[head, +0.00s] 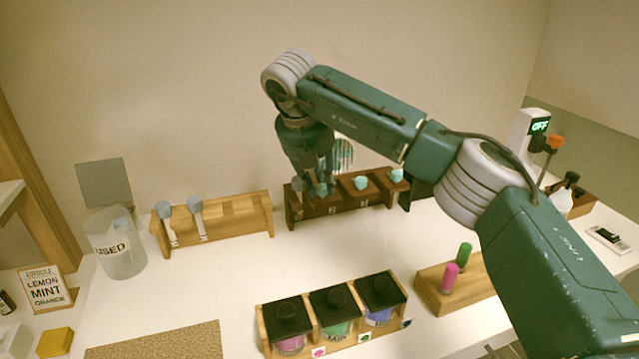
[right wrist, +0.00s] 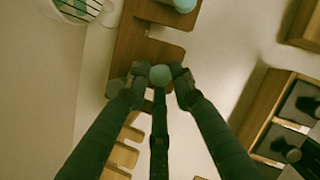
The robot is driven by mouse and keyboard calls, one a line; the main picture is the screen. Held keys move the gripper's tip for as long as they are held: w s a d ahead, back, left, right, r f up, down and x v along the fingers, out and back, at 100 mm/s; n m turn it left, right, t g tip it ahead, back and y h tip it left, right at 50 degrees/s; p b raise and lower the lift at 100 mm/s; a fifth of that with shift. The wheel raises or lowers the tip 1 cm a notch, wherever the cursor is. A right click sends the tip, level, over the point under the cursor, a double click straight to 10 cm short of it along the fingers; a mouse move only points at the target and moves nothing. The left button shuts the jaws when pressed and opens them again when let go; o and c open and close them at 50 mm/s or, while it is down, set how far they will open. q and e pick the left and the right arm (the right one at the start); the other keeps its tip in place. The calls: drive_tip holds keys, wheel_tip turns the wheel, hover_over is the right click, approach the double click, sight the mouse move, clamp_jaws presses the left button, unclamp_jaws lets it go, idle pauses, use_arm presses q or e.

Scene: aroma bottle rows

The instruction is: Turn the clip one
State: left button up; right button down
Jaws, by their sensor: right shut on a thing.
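My right gripper (head: 312,187) is low over the left part of the dark wooden rack (head: 345,207), with its fingers shut on a teal round-topped piece (head: 322,190). In the right wrist view the fingers (right wrist: 155,82) close from both sides on the teal top (right wrist: 160,74), at the rack's edge (right wrist: 130,45). The lower part of this piece is hidden. More teal-topped pieces stand in the rack, one (head: 361,183) in the middle and one (head: 397,175) at the right end. I cannot tell which thing is the clip. My left gripper is not in view.
A light wooden rack (head: 262,228) holds two grey-topped droppers. A clear USED jar (head: 122,262) stands left. Black-lidded jars (head: 335,310) sit in a front tray. A block (head: 432,300) with pink and green pegs stands right. A device (head: 535,125) reads OFF.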

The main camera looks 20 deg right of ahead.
drive_tip(key=shift+w+d+r, duration=0.2)
drive_tip(key=shift+d+r, duration=0.05)
drive_tip(key=shift+r, duration=0.1)
drive_tip(key=c, duration=1.8)
unclamp_jaws()
drive_tip(key=shift+o, duration=1.3)
drive_tip(key=shift+d+f, duration=0.1)
drive_tip(key=shift+f, duration=0.1)
drive_tip(key=shift+s, duration=0.1)
drive_tip(key=v, duration=1.2)
